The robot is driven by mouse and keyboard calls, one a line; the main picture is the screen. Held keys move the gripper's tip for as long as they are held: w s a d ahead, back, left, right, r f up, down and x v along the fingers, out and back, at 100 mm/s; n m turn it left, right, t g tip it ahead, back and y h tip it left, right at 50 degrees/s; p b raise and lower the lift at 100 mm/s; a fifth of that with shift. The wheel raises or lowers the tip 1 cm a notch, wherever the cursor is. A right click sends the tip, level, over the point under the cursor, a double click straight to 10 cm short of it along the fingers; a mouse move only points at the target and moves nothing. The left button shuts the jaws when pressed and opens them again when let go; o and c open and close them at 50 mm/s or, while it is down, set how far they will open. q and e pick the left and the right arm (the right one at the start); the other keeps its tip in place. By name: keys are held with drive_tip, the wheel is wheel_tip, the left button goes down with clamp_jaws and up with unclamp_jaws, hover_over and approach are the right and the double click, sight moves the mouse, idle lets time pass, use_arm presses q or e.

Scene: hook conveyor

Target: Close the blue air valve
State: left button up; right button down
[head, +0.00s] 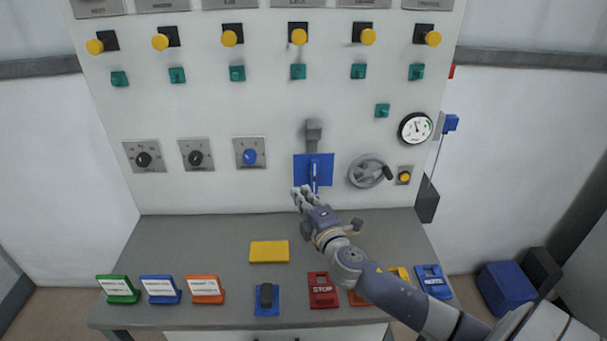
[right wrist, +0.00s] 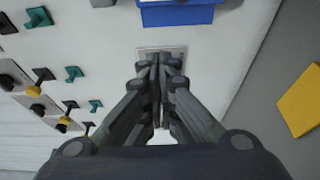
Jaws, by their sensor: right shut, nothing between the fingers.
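My right gripper (head: 301,191) is at the lower left edge of the blue plate, fingers pointing up at the panel. In the right wrist view its fingers (right wrist: 158,60) are shut together with nothing between them. Whether they touch the valve cannot be told. A blue part (right wrist: 180,12) shows beyond the fingertips there; I cannot tell for sure what it is. My left gripper is not in view.
A handwheel (head: 366,171) and a gauge (head: 415,128) are right of the valve. A blue knob (head: 249,156) is to its left. The grey bench (head: 215,240) below holds a yellow block (head: 269,251) and several coloured blocks along its front.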

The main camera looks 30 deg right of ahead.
sight(314, 177)
drive_tip(key=shift+w, duration=0.1)
drive_tip(key=w+d+p, duration=0.1)
drive_tip(key=w, duration=0.1)
drive_tip(key=w+d+p, duration=0.1)
drive_tip(key=w+d, duration=0.1)
drive_tip(key=w, duration=0.1)
drive_tip(key=w+d+p, duration=0.1)
drive_tip(key=w+d, duration=0.1)
drive_tip(key=shift+w+d, duration=0.2)
drive_tip(key=shift+d, duration=0.05)
idle(0.4)
drive_tip(key=shift+w, duration=0.1)
drive_tip(key=shift+m+b, duration=0.4)
drive_tip(key=shift+b, duration=0.2)
drive_tip(key=shift+d, duration=0.1)
